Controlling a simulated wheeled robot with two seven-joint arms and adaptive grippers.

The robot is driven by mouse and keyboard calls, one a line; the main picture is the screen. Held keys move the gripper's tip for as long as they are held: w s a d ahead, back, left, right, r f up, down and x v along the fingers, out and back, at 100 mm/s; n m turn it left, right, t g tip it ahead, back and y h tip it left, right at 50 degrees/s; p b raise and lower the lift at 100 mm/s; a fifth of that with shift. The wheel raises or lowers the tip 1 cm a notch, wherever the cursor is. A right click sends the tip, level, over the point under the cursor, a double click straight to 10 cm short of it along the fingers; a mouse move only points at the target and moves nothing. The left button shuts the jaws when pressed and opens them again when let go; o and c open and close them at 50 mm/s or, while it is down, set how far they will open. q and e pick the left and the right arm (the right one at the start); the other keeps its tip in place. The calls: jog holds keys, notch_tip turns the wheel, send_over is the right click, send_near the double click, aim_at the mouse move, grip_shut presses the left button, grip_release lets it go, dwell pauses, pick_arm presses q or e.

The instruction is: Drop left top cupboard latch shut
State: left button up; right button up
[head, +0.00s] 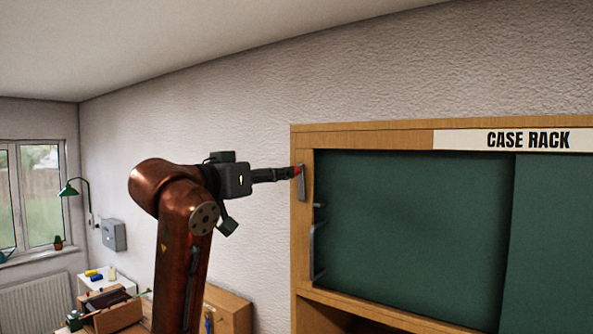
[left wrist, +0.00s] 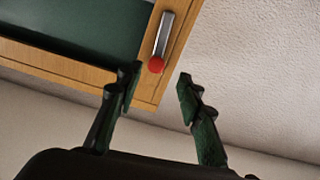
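The latch (head: 303,187) is a grey metal bar on the wooden left frame post of the cupboard, upright beside the green left door (head: 410,230). Its red knob (head: 297,170) is near the bar's upper end. The latch bar (left wrist: 164,34) and red knob (left wrist: 156,65) also show in the left wrist view. My left gripper (head: 290,173) is at the knob in the head view, partly covering it. In the left wrist view the gripper (left wrist: 158,77) has its fingers apart, with the knob just past the gap between the tips. My right gripper is not in view.
A grey door handle (head: 316,252) and a small catch (head: 319,205) sit along the door's left edge. A second green panel (head: 550,245) is at right. The textured wall (head: 240,110) left of the cupboard is bare. Boxes (head: 228,310) stand low behind my arm.

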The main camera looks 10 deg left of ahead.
aim_at(298, 183)
pick_arm(q)
jog(key=p+x, duration=0.1)
jog(key=x, duration=0.1)
jog(key=p+x, duration=0.1)
jog(key=x, duration=0.1)
jog(key=p+x, duration=0.1)
jog(key=x, duration=0.2)
jog(key=shift+s+d, duration=0.15)
jog(key=shift+d, duration=0.1)
jog(key=shift+a, duration=0.1)
jog(key=c, duration=0.7)
grip_shut()
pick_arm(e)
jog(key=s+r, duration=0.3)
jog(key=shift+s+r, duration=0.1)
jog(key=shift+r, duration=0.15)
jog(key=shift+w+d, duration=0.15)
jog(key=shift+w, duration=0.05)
